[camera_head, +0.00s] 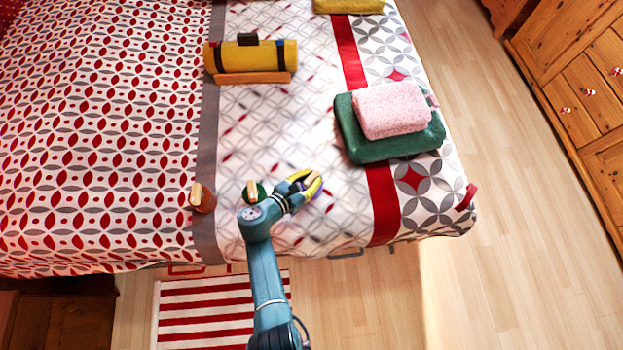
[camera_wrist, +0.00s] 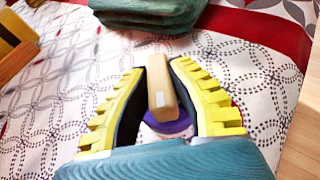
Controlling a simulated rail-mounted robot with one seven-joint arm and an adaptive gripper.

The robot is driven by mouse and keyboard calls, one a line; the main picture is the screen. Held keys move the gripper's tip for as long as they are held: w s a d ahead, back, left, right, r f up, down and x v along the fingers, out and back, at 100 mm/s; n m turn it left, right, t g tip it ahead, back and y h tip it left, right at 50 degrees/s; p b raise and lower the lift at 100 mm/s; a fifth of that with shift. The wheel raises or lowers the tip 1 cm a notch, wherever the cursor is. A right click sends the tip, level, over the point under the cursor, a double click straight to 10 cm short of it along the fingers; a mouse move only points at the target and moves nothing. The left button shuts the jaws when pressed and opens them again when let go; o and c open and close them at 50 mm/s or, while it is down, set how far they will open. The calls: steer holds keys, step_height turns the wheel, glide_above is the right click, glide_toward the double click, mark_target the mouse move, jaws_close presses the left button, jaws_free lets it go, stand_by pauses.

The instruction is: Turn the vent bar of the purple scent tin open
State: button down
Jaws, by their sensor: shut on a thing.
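The purple scent tin (camera_wrist: 172,128) sits on the bed under my gripper, mostly hidden by the fingers and wrist. Its tan vent bar (camera_wrist: 160,82) lies between the two yellow, dark-padded fingers in the wrist view, pointing nearly along them. My gripper (camera_wrist: 158,66) is shut on this bar. In the head view my gripper (camera_head: 313,184) is low over the bed's near part, and only a little purple shows beside the fingers. How far the bar is turned on the tin cannot be told clearly.
A green tin (camera_head: 262,190) with a tan bar stands just left of my gripper, partly behind my arm. A reddish-brown tin (camera_head: 205,202) stands further left. A green folded item (camera_head: 375,150) with a pink towel (camera_head: 390,108) lies behind right. A yellow roll (camera_head: 250,56) lies further back.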

steer(key=f+m+g+h+b, duration=0.1)
steer(key=m+g+h+b, duration=0.1)
steer(key=b, duration=0.3)
steer(key=shift+f+m+g, duration=0.15)
steer(key=shift+m+g, duration=0.25)
steer(key=m+g+h+b, duration=0.1)
steer(key=m+g+b, duration=0.1)
steer(key=b, duration=0.3)
steer(key=shift+f+m+g+b, duration=0.1)
steer(key=shift+m+g+b, duration=0.2)
steer(key=shift+b, duration=0.1)
steer(key=m+g+b, duration=0.1)
steer(key=b, duration=0.2)
steer(key=shift+r+h, duration=0.2)
steer(key=shift+h, duration=0.2)
steer(key=shift+d+r+m+g+b, duration=0.1)
steer(key=shift+r+m+g+b, duration=0.15)
steer(key=shift+m+g+b, duration=0.5)
steer(key=shift+r, duration=0.1)
steer(key=shift+n, duration=0.25)
steer(key=c, duration=0.9)
jaws_free()
steer(key=shift+s, duration=0.1)
steer(key=shift+r, duration=0.15)
